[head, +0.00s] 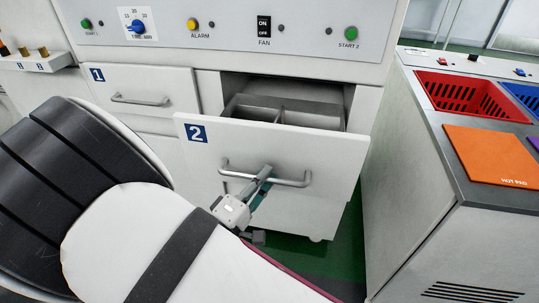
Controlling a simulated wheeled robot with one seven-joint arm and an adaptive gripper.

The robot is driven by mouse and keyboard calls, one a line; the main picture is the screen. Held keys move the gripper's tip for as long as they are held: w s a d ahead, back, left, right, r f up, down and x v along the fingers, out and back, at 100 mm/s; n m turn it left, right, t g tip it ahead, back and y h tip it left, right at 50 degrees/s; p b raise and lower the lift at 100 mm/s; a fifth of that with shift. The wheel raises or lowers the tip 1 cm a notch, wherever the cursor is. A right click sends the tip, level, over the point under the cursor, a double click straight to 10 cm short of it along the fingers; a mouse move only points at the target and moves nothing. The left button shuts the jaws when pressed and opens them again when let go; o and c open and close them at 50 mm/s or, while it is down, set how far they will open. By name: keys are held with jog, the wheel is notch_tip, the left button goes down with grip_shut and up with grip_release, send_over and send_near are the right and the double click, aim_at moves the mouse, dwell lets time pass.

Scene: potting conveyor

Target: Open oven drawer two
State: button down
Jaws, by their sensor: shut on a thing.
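Oven drawer two (320,139) has a white front with a blue "2" label and is pulled partly out of the oven. Its grey metal inside with a divider (282,110) shows behind the front. My gripper (266,172) is shut on the drawer's metal bar handle (292,182), near the handle's middle.
Closed drawer one (140,90) is to the left. The control panel (230,28) with knob and buttons is above. A counter (445,185) with a red basket (465,95) and an orange hot pad (492,155) stands close on the right. A narrow strip of green floor (345,245) lies between.

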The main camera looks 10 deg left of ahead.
jog(key=shift+s, duration=2.35)
jog(key=c, duration=1.9)
grip_release()
jog(key=shift+a, duration=0.1)
jog(key=v, duration=0.7)
jog(key=shift+s+a+f, duration=0.1)
jog(key=shift+s, duration=0.05)
